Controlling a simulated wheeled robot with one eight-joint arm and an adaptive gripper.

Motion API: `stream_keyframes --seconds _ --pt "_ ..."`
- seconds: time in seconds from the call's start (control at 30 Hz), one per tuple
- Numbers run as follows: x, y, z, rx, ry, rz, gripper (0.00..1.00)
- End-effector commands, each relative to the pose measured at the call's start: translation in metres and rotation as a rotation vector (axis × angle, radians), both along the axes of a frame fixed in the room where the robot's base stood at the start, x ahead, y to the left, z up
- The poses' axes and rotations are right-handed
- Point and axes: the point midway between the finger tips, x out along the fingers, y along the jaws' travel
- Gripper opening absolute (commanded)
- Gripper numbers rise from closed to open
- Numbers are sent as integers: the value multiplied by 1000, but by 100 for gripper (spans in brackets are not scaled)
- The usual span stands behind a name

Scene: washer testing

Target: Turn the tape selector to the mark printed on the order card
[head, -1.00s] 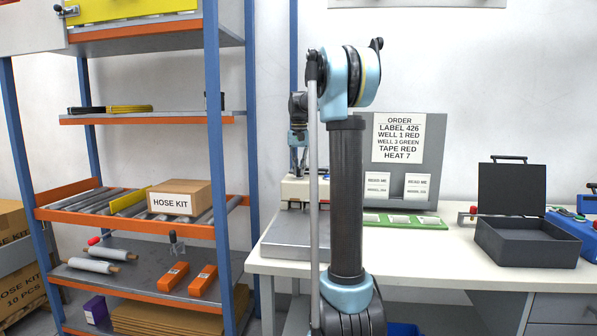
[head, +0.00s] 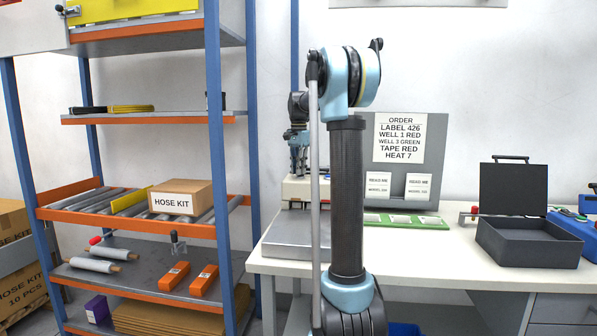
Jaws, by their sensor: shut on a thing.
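The order card (head: 399,138) is on the grey upright panel at the back of the bench. It reads LABEL 426, WELL 1 RED, WELL 3 GREEN, TAPE RED, HEAT 7. My gripper (head: 299,172) points down at the top of a beige machine (head: 296,190) at the bench's left end. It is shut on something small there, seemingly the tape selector. The selector and its marks are too small and too covered to make out. My own arm stands in front and hides the machine's right part.
A grey plate (head: 290,238) lies in front of the machine. A green tray (head: 430,223) and an open dark case (head: 527,240) are on the bench to the right. An orange and blue shelf rack (head: 228,150) stands close on the left.

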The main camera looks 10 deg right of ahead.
Motion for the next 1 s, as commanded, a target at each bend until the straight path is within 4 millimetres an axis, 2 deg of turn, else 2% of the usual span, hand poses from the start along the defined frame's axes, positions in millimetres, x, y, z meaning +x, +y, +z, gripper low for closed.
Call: stream_keyframes --seconds 0.33,0.83,0.87,0.93,1.0 --pt "3 3 1 3 -3 -132 0" --pt "4 3 1 4 -4 -152 0" --pt "4 3 1 4 -4 -152 13" --pt "4 3 1 3 -4 -152 29" --pt "3 3 1 3 -3 -152 31"
